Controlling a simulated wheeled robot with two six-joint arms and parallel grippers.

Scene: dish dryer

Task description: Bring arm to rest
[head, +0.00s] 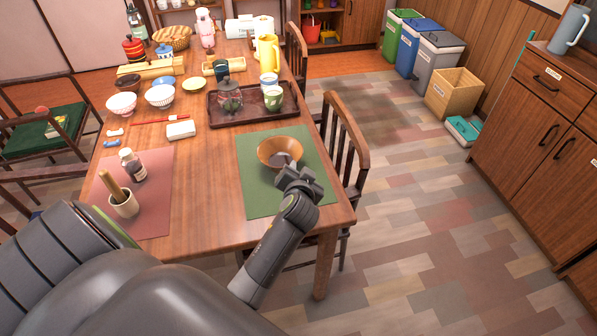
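My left arm comes in from the lower left. The bowl sits on a green placemat (256,192). Dark fingertips overlap the bowl's inside; I cannot tell whether they touch it or whether the fingers are open or shut. I see nothing clearly held. My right gripper is not in view.
The wooden table (205,160) holds a dark tray (245,113) with a jar and cups, several bowls, and a mortar (125,205) on a red placemat (160,190). A chair (345,145) stands close at the right table edge.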

